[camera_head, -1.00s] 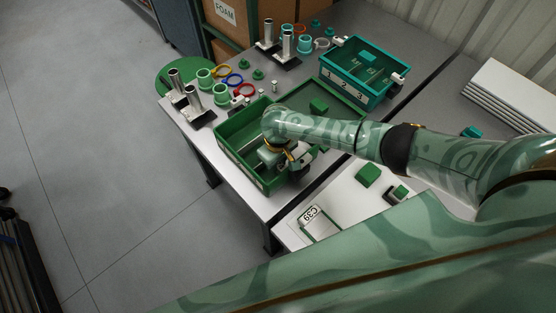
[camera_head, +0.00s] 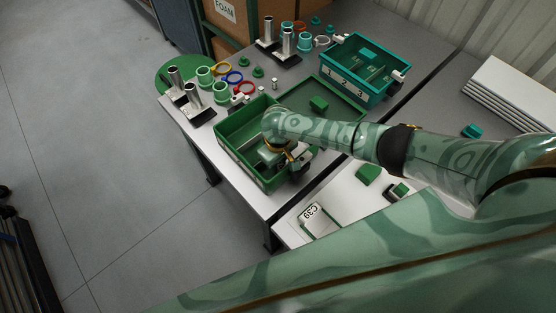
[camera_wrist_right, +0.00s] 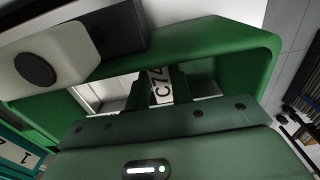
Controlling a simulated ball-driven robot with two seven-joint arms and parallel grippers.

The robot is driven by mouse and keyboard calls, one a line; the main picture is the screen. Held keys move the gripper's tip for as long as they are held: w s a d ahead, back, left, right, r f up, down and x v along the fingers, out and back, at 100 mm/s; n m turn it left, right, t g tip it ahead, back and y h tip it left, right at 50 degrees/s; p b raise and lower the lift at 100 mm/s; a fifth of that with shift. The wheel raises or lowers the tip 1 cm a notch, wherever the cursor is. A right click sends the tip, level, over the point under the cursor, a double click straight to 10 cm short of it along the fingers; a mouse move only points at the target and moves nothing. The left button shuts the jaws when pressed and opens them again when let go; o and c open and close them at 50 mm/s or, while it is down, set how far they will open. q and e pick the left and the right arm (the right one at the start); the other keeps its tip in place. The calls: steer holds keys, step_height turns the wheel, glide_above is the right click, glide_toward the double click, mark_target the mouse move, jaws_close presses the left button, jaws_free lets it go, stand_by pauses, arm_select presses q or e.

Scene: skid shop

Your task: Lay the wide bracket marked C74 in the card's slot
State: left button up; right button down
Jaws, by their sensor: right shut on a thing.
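My right gripper (camera_head: 287,162) is down inside the near end of the green bin (camera_head: 226,155), and its fingertips are hidden in the head view. In the right wrist view its two dark fingers (camera_wrist_right: 158,88) are shut on the bracket marked C74 (camera_wrist_right: 160,83). Only the white lettered part of the bracket shows between them; the rest is hidden. The green bin wall (camera_wrist_right: 225,50) curves around the fingers. A white piece marked C39 (camera_head: 314,220) lies on the near white surface. I cannot make out the card's slot. My left gripper is not in view.
A teal bin (camera_head: 345,86) numbered 1, 2, 3 stands behind to the right. A green tray (camera_head: 340,115) adjoins the green bin. Metal posts (camera_head: 193,97) and coloured rings (camera_head: 234,78) stand at the back left. Green blocks (camera_head: 367,174) lie on the near surface.

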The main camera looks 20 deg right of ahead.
steer(key=shift+f, duration=0.1)
stand_by(0.4)
steer(key=c, duration=0.7)
jaws_free()
steer(key=shift+c, duration=0.2)
step_height(320, 180, up, 5)
steer(key=p, duration=0.6)
steer(key=shift+r, duration=0.2)
step_height(320, 180, up, 6)
steer(key=p, duration=0.6)
steer(key=shift+f, duration=0.2)
